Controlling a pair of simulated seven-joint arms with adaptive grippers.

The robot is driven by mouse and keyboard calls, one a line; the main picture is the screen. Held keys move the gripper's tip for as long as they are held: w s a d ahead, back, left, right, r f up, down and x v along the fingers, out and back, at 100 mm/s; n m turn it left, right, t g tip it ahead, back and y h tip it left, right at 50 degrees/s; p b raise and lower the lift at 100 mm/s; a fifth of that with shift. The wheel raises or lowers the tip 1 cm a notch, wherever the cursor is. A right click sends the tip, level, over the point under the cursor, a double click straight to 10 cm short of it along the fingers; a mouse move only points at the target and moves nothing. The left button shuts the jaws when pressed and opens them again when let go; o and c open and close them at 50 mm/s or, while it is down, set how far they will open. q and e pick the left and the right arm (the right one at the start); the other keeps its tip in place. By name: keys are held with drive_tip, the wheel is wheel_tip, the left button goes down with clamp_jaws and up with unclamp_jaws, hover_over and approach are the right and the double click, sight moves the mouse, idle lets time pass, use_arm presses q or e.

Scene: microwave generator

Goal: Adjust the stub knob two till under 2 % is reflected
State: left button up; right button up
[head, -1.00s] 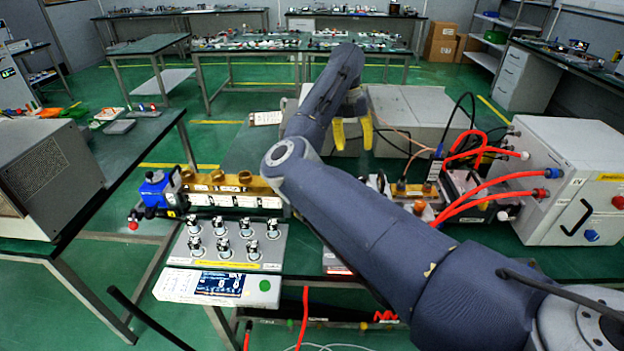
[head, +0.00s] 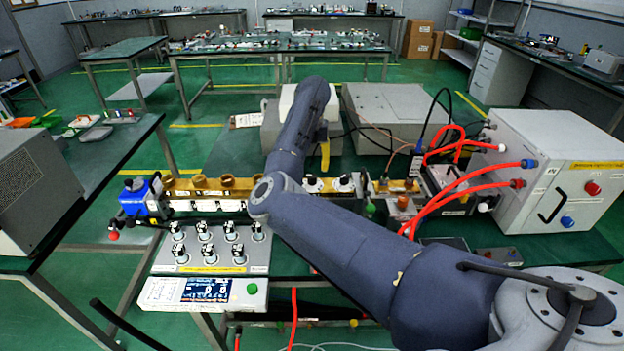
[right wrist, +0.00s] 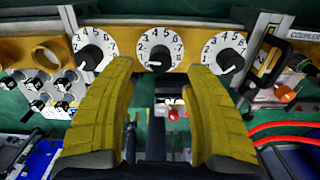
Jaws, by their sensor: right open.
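Three white dials with black knobs stand in a row on the brass waveguide, and all show in the right wrist view: left knob (right wrist: 91,55), middle knob (right wrist: 159,56), right knob (right wrist: 226,58). The middle one fits stub knob two, though no label is readable. My right gripper (right wrist: 157,72) is open and empty, its yellow fingers either side of the middle knob's line, with no visible contact. In the head view the right gripper (head: 324,152) is above the waveguide (head: 208,184), and two dials show. The display (head: 207,290) is too small to read. My left gripper is out of view.
A grey panel with several small knobs (head: 212,262) stands in front of the waveguide. Red cables (head: 462,193) run to the white generator box (head: 555,180) at right. A blue device (head: 135,197) sits at the waveguide's left end. Grey boxes lie behind.

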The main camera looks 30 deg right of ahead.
sight(312, 175)
drive_tip(key=shift+f, duration=3.05)
clamp_jaws()
